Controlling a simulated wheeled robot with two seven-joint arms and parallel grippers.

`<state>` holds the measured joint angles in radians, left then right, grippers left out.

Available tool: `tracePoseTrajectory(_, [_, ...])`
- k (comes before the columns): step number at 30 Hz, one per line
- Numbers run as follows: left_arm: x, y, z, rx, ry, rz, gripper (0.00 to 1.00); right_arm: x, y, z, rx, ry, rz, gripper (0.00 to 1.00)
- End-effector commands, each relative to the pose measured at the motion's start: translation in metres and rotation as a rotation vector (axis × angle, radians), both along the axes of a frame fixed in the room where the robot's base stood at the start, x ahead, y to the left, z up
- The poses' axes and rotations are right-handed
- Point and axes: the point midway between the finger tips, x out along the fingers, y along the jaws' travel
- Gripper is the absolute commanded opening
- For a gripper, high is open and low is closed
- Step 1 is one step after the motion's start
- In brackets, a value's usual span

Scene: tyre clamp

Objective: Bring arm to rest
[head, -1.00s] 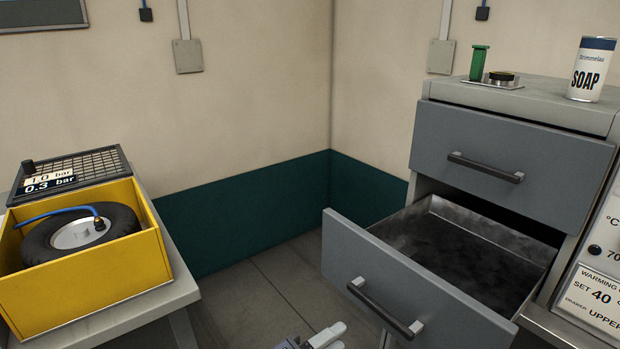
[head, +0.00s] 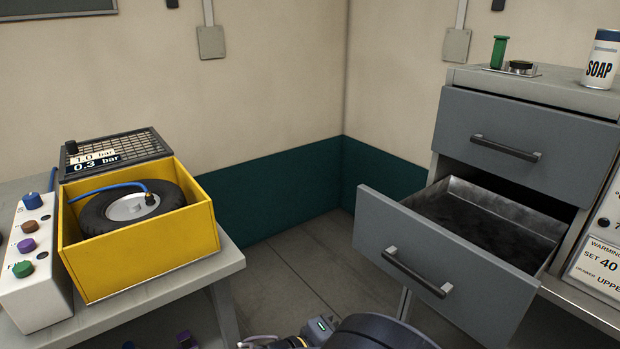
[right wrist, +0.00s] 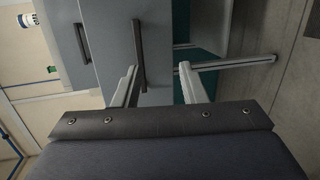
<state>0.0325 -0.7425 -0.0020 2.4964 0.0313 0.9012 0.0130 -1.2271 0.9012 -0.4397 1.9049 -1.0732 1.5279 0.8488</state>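My right gripper (right wrist: 158,70) shows in the right wrist view with its two pale fingers spread apart and nothing held between them. The lower drawer's dark handle (right wrist: 138,55) appears beyond the fingers, and I see no contact. In the head view, dark and grey parts of my own arm show at the bottom edge, in front of the drawer unit. The lower grey drawer (head: 440,265) is pulled out and looks empty inside. The upper drawer (head: 525,150) is shut. My left gripper is not in view.
A yellow box (head: 150,250) holding a tyre (head: 95,215) with a blue hose stands on the left table (head: 195,290). A control box (head: 35,285) with coloured knobs is beside it. A soap can (head: 600,60) and a green item (head: 499,52) stand on the cabinet. Floor between is clear.

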Motion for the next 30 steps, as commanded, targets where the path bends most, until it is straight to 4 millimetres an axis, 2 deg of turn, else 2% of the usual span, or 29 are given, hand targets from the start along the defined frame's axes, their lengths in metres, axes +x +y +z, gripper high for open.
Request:
tracePoseTrajectory(5, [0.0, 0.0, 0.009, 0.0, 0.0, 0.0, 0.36, -0.01, -0.034, -0.001, 0.14, 0.123, -0.1, 0.38])
tracePoseTrajectory(11, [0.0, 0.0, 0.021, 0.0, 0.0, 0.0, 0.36, -0.035, -0.076, -0.003, 0.395, 0.293, -0.231, 0.38])
tracePoseTrajectory(15, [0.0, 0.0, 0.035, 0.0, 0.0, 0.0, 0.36, -0.067, -0.105, 0.002, 0.69, 0.412, -0.331, 0.38])
tracePoseTrajectory(18, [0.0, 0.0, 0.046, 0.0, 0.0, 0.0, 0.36, -0.094, -0.117, 0.011, 0.943, 0.453, -0.375, 0.38])
tracePoseTrajectory(24, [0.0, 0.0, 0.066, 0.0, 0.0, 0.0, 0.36, -0.135, -0.123, 0.045, 1.405, 0.359, -0.372, 0.38])
tracePoseTrajectory(30, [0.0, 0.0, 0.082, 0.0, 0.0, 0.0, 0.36, -0.155, -0.122, 0.083, 1.691, 0.102, -0.292, 0.38])
